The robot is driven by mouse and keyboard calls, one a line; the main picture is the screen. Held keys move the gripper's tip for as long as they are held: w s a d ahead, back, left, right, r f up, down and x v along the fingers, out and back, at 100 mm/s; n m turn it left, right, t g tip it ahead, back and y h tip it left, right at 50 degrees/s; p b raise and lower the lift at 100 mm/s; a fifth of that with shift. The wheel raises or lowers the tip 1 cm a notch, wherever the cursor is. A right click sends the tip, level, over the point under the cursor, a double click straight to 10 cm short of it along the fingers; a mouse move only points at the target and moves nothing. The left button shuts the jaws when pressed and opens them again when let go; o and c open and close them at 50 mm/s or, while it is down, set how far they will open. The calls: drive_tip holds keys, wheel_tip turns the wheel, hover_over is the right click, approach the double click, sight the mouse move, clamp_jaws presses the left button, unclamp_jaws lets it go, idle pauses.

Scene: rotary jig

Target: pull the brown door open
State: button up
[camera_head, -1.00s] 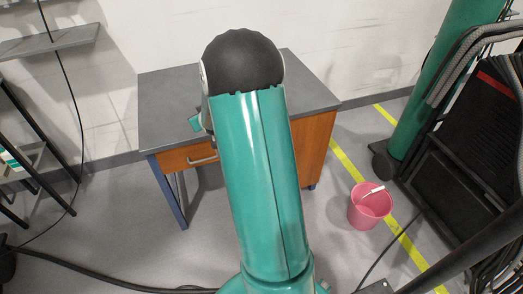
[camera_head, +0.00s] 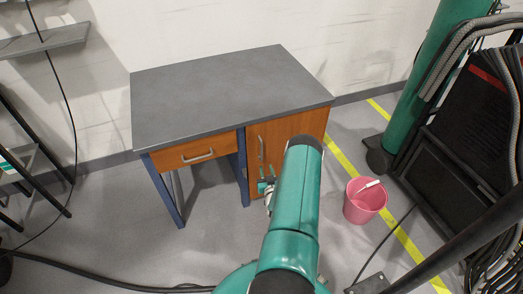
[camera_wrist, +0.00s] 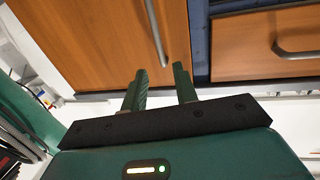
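The brown door (camera_head: 287,130) is on the right side of a grey-topped desk and looks closed. It fills the upper left of the wrist view (camera_wrist: 90,45). Its silver bar handle (camera_head: 261,148) runs up along the door's left edge. In the wrist view the handle (camera_wrist: 155,32) points down toward the gap between my fingertips. My gripper (camera_head: 266,182) is in front of the door, just below the handle in the head view. In the wrist view my gripper (camera_wrist: 159,78) has its two green fingers apart with nothing held. Whether they touch the door, I cannot tell.
The brown drawer (camera_head: 197,152) with its own handle is left of the door. The grey desktop (camera_head: 225,90) is bare. A pink bucket (camera_head: 364,207) stands on the floor to the right, near a yellow line. A black cable (camera_head: 90,277) lies on the floor at left.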

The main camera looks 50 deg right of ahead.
drive_tip(key=x, duration=1.3)
drive_tip(key=shift+w+d+f, duration=0.1)
drive_tip(key=shift+d+f, duration=0.05)
drive_tip(key=shift+d, duration=0.1)
clamp_jaws()
